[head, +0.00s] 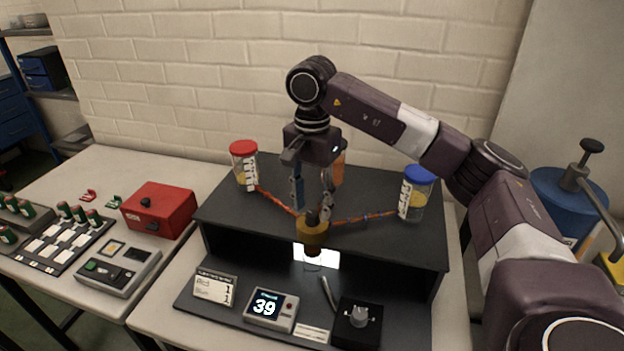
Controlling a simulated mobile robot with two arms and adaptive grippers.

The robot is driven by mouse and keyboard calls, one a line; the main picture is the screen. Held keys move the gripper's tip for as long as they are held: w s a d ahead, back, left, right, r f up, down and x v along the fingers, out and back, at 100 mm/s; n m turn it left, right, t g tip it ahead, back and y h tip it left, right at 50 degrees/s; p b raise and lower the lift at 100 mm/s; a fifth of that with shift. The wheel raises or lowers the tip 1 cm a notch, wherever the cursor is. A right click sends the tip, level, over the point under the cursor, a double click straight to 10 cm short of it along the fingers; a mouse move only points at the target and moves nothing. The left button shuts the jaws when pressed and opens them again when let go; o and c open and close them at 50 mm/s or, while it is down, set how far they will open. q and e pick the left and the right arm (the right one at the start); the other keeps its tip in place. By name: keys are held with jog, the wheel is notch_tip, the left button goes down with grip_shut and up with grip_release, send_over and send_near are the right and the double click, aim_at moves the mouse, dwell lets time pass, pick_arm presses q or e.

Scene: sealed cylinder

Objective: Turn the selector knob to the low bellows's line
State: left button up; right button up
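A brass selector block (313,235) with a dark knob (318,214) on top sits at the front edge of the black shelf. Orange lines run from it to a red-capped clear cylinder (244,165) at left and a blue-capped one (414,193) at right. Both hold something yellow; which is lower is hard to tell. An orange cylinder (338,170) is partly hidden behind my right gripper (313,207). That gripper points down, fingers apart, tips near the knob; contact is unclear. My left gripper is not in view.
Below the shelf are a display (271,308) reading 39, a small card (215,287) and a black box with a grey dial (359,316). A red box (159,209) and a grey device (119,266) stand on the left table. A blue tank (570,205) is at right.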

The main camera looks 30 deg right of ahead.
aim_at(312, 214)
notch_tip(312, 214, up, 10)
dwell(0.5)
dwell(0.5)
